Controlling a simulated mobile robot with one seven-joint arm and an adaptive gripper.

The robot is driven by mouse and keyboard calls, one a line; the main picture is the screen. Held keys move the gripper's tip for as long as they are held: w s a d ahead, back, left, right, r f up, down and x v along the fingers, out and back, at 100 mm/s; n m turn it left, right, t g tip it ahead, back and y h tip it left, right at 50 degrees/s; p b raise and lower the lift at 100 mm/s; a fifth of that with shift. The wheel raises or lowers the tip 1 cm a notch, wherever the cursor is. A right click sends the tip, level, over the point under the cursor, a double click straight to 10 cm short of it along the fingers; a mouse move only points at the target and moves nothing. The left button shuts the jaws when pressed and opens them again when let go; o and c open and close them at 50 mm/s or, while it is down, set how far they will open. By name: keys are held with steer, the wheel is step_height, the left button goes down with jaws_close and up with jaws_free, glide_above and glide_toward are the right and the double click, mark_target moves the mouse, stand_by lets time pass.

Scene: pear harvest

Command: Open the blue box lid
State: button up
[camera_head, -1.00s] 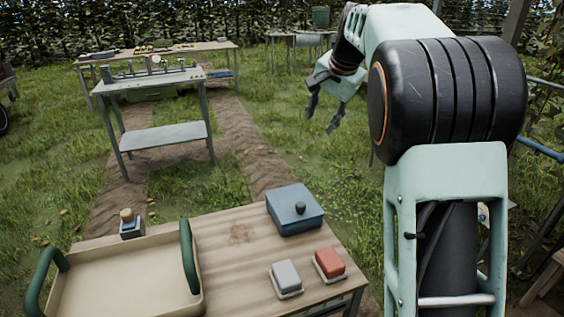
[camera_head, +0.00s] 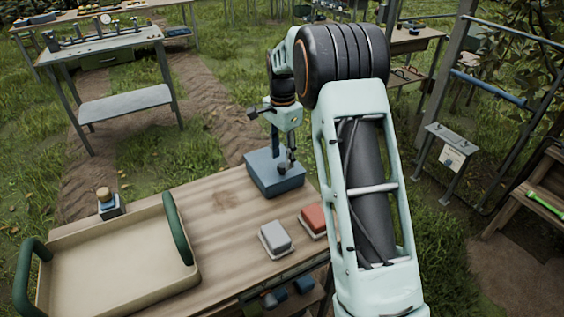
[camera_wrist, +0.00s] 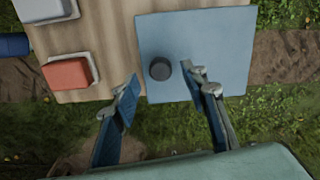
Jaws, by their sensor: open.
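The blue box (camera_head: 262,177) stands at the far right corner of the wooden table, with its lid on. A dark round knob (camera_head: 282,168) sits on the lid. My gripper (camera_head: 284,150) is over the box and points down. In the wrist view the blue lid (camera_wrist: 205,40) and its black knob (camera_wrist: 160,68) show below my gripper (camera_wrist: 170,92). The fingers are spread apart and empty. The knob lies between and slightly beyond the fingertips in that view. I cannot tell the exact height of the fingertips above the lid.
A beige tray (camera_head: 120,295) with green handles fills the left side. A small jar (camera_head: 107,203) stands behind the tray.

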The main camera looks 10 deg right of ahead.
steer(key=shift+f, duration=1.4)
steer(key=shift+c, duration=0.4)
jaws_close()
